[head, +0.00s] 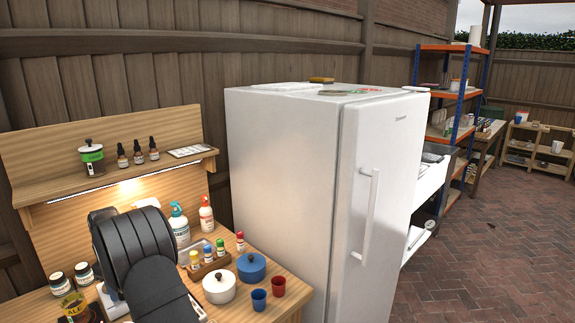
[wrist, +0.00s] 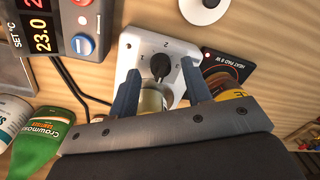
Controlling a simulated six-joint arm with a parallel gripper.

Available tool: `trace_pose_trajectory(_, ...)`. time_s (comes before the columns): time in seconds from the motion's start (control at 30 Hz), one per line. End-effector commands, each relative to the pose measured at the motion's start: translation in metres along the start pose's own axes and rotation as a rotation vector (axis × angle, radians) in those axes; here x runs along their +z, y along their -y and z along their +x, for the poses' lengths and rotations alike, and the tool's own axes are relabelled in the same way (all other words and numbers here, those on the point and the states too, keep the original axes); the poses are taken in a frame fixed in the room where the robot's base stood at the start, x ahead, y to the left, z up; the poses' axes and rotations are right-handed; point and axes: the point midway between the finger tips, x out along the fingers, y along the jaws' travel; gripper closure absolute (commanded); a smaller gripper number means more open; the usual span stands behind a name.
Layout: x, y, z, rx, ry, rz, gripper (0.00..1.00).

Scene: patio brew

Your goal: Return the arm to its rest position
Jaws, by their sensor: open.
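My gripper (wrist: 160,88) shows in the wrist view with its two blue-grey fingers apart. Between and beyond the fingers is a white plate (wrist: 136,52) marked 1 and 2, with a black knob (wrist: 160,66) on it. A pale cylindrical thing (wrist: 153,98) shows between the fingers, partly hidden by the gripper body; I cannot tell whether a finger touches it. In the head view my dark arm reaches over the left part of the wooden bench (head: 222,312), and the fingers are hidden behind it.
A temperature controller (wrist: 58,28) reading 23.0, a heat pad (wrist: 226,70) and a green bottle (wrist: 40,140) are close around my gripper. Spray bottles (head: 179,226), a white pot (head: 219,287) and two cups (head: 278,285) crowd the bench. A white fridge (head: 285,190) stands to the right.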

Motion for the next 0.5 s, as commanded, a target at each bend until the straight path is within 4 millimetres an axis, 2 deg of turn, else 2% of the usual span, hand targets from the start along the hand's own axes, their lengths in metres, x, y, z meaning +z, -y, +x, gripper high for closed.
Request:
trace_pose_trajectory(0.17, 0.0003, 0.0004, 0.0118, -0.001, 0.001, 0.000, 0.55)
trace_pose_trajectory(0.5, 0.0001, 0.0002, 0.0124, 0.000, 0.001, 0.000, 0.55)
